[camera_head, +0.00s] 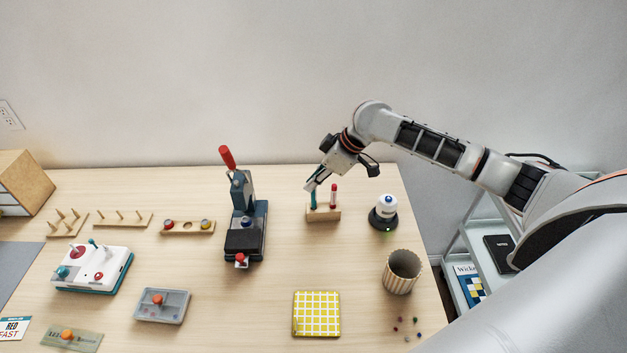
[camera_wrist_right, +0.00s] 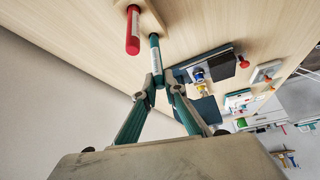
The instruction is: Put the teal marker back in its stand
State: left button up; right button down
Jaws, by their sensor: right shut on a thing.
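The teal marker (camera_head: 313,199) stands about upright at the left part of the wooden stand (camera_head: 328,215). The red marker (camera_head: 333,194) stands upright in the stand's right part. My right gripper (camera_head: 312,185) is above the stand, shut on the upper part of the teal marker. The right wrist view shows the fingertips (camera_wrist_right: 160,82) around the teal marker (camera_wrist_right: 155,55), beside the red marker (camera_wrist_right: 133,32). The marker's far end meets the stand (camera_wrist_right: 150,14); I cannot tell how deep it sits. My left gripper is not in view.
A white-and-black device with a blue top (camera_head: 384,209) stands right of the stand. A ribbed cup (camera_head: 402,272) is nearer at the right. A dark press with a red handle (camera_head: 243,215) stands to the left. The table is clear just in front of the stand.

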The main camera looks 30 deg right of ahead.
jog(key=shift+f, duration=0.95)
dwell(1.1)
jog(key=c, duration=2)
grip_release()
jog(key=v, duration=1.2)
